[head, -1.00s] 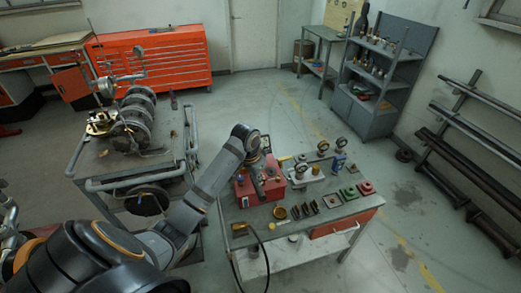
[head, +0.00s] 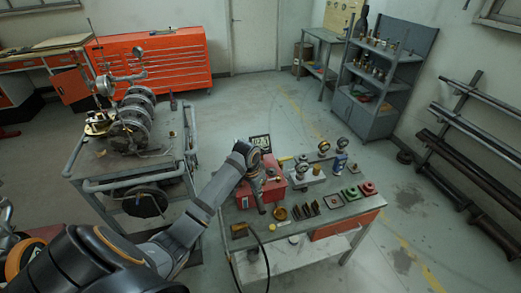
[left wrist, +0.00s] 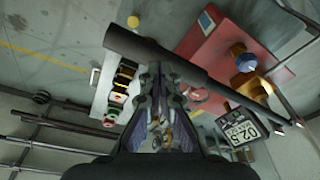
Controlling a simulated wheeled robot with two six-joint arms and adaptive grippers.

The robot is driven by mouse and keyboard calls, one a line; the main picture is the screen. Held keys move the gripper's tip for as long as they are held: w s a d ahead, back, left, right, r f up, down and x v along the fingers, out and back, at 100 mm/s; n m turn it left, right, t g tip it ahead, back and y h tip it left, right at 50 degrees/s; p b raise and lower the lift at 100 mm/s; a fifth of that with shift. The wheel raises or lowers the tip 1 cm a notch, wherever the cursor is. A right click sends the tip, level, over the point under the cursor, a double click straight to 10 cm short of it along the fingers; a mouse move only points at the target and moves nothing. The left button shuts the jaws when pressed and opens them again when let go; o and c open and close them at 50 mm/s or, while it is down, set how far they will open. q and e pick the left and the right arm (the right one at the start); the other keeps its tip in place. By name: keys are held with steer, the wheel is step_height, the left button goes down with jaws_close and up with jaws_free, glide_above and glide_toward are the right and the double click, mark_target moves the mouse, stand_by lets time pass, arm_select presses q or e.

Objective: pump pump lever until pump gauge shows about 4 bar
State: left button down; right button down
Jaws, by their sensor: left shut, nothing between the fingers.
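The red pump (head: 272,190) stands at the left end of the workbench, partly hidden by my left arm. In the left wrist view its red body (left wrist: 208,48) is at the upper right. The dark pump lever (left wrist: 150,54) crosses that view diagonally, close in front of my left gripper (left wrist: 160,85). The gripper is shut with nothing between its fingers; its tips are at the lever, but contact is unclear. My right gripper is out of view.
The floor behind the bench is clear.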

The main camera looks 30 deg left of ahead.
arm_select(q)
steer(key=shift+f, duration=0.4)
steer(key=shift+r, duration=0.1)
step_height(320, 180, up, 6)
steer(key=p, duration=0.6)
step_height(320, 180, up, 3)
steer(key=shift+r+b, duration=0.15)
steer(key=shift+b, duration=0.4)
steer(key=shift+a, duration=0.1)
